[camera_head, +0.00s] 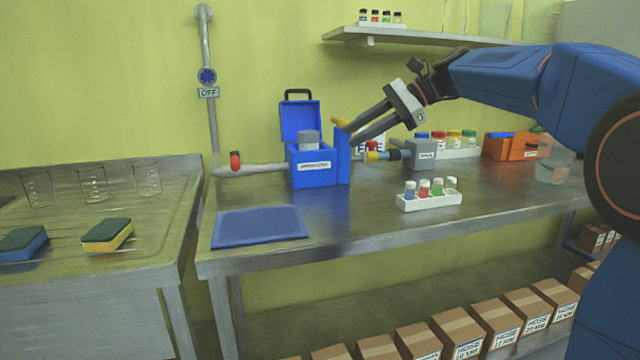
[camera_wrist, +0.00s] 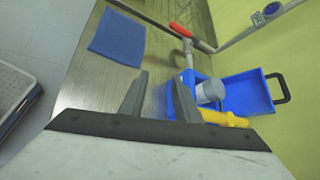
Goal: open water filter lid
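The blue water filter box (camera_head: 313,171) stands on the metal bench against the wall. Its blue lid (camera_head: 300,121) with a black handle is raised upright at the back; the lid also shows in the wrist view (camera_wrist: 248,92). A grey cylinder (camera_head: 309,139) sticks up from the box. A yellow handle (camera_head: 341,122) is at the box's right side, and it shows in the wrist view (camera_wrist: 226,118). My gripper (camera_head: 351,136) is close to the box's right side, pointing down-left. In the wrist view its fingers (camera_wrist: 160,84) are apart with nothing seen between them.
Pipes with a red valve handle (camera_head: 235,161) and a grey pump (camera_head: 420,153) flank the box. A blue cloth (camera_head: 259,228) lies in front. A white rack of small bottles (camera_head: 429,200) and an orange toolbox (camera_head: 510,146) stand to the right.

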